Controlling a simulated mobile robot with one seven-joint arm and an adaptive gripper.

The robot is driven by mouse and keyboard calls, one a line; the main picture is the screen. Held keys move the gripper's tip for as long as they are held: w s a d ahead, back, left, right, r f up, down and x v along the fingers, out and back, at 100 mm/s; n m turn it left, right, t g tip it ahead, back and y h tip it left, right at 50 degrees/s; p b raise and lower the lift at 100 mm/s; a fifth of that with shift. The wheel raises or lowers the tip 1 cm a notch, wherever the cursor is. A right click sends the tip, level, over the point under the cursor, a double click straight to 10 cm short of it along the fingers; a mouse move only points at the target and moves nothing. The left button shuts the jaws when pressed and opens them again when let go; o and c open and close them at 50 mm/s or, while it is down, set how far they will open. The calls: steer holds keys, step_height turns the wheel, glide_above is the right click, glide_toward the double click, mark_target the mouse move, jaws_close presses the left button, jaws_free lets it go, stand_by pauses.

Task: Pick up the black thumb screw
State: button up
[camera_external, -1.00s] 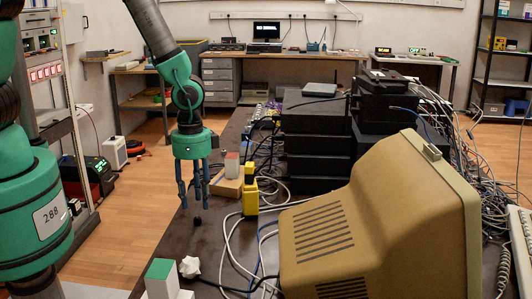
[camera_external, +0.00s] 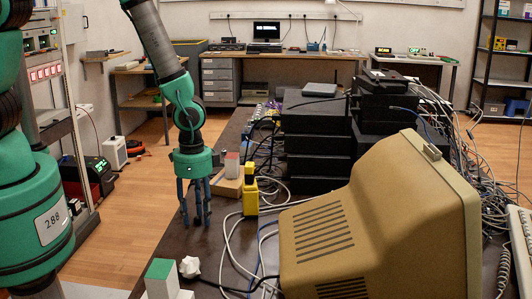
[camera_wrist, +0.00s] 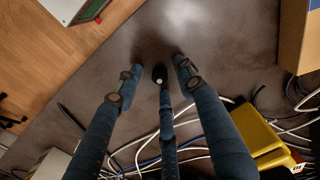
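The black thumb screw (camera_wrist: 159,72) is a small dark knob with a pale spot, on the dark tabletop (camera_wrist: 205,40) in the wrist view. It lies between the tips of my gripper's blue fingers (camera_wrist: 158,80), two at the sides and one below it in the picture. The side fingers stand apart, with bare table visible between them and the screw. In the external view my gripper (camera_external: 196,218) points straight down, its fingertips low at the tabletop near its left edge. The screw cannot be made out there; the fingers seem to hide it.
A yellow object (camera_external: 250,200) and a cardboard box (camera_external: 227,187) stand close to the right of my gripper. White cables (camera_external: 232,245) run beside them. Crumpled white paper (camera_external: 190,267) and a green-topped white block (camera_external: 161,277) are nearer the camera. A beige monitor (camera_external: 375,225) fills the right.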

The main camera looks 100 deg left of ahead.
steer(key=shift+c, duration=0.3)
steer(key=c, duration=0.8)
steer(key=shift+r+p, duration=0.3)
steer(key=shift+r, duration=0.55)
step_height(320, 180, up, 2)
steer(key=shift+r+p, duration=0.2)
steer(key=shift+p, duration=0.25)
steer(key=s+d, duration=0.1)
steer(key=s, duration=0.4)
steer(key=s+d+p, duration=0.1)
steer(key=s, duration=0.4)
steer(key=s+d+r+p, duration=0.1)
steer(key=s, duration=0.4)
steer(key=shift+s, duration=0.35)
